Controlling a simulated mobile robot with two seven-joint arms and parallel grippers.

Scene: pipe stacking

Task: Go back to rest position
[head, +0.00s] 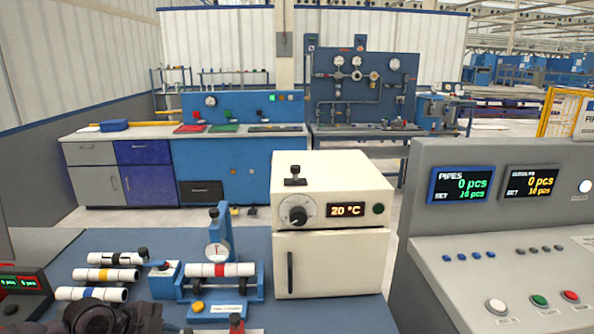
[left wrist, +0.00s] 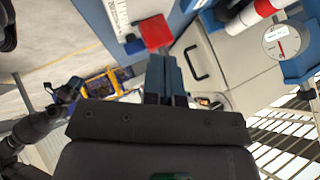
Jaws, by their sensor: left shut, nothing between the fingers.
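My left gripper shows in the left wrist view (left wrist: 165,60), its two blue-grey fingers together with nothing between them. A red block-like part (left wrist: 154,32) is just beyond the fingertips; I cannot tell whether they touch. In the head view a dark part of my arm is at the bottom left, and the gripper fingers are not visible there. My right gripper is not in view. A white pipe with red bands (head: 207,270) lies in a blue test fixture with a dial gauge (head: 218,252).
White pipes with black (head: 115,258), yellow (head: 104,275) and blue (head: 90,293) bands lie at left on the blue table (head: 255,245). A cream oven (head: 333,265) reading 20 °C stands right of the fixture. A grey control console (head: 500,215) is at right.

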